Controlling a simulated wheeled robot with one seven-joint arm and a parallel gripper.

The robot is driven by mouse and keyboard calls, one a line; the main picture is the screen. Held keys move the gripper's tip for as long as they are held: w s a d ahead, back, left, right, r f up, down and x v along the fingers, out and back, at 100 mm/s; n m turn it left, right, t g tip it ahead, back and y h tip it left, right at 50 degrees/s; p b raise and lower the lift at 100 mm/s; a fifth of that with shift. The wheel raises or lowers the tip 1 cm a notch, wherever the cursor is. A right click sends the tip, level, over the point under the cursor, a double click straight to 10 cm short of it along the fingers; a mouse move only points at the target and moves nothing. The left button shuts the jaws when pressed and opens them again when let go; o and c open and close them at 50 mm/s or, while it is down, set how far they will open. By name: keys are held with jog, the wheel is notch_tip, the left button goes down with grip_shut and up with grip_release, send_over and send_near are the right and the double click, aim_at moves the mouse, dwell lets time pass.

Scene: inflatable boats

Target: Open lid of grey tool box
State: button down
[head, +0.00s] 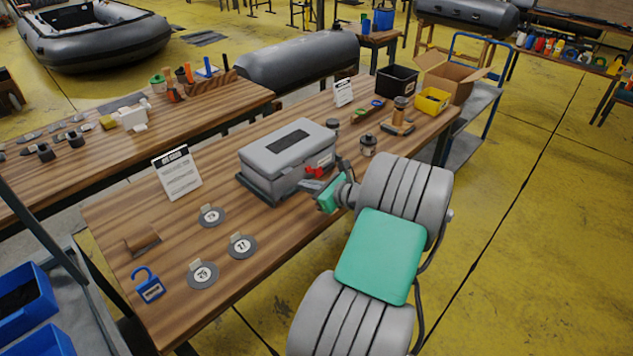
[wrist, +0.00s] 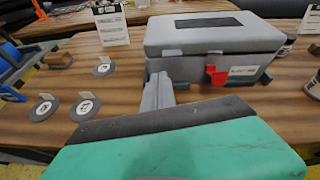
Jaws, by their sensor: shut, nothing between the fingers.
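The grey tool box (head: 288,158) stands on the wooden table with its lid (head: 290,143) down. The lid has a dark panel on top. A red latch (head: 315,172) sits on the front side, and it also shows in the wrist view (wrist: 217,75) next to a white label. My gripper (head: 308,187) is at the near side of the box, close to its front and below the lid's edge. In the wrist view my gripper's fingers (wrist: 160,90) are together, empty, in front of the box's left front part. I cannot tell whether they touch it.
Round numbered discs (head: 241,246), a blue padlock-shaped item (head: 148,285) and a standing sign (head: 177,172) are left of the box. A small jar (head: 368,146), a yellow bin (head: 432,101) and a cardboard box (head: 450,80) are to the right.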

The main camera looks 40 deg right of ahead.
jog(key=w+f+b, duration=0.1)
jog(key=b, duration=0.1)
jog(key=w+d+f+m+b, duration=0.1)
jog(key=w+b, duration=0.1)
jog(key=w+d+f+m+b, duration=0.1)
jog(key=f+b, duration=0.1)
jog(key=shift+w+t+b, duration=0.25)
jog(key=shift+t+b, duration=0.15)
jog(key=shift+w+r+p, duration=0.3)
jog(key=shift+w+p, duration=0.3)
jog(key=shift+w+r+p, duration=0.25)
jog(key=shift+w+p, duration=0.35)
jog(key=shift+w+f, duration=0.1)
jog(key=shift+w, duration=0.35)
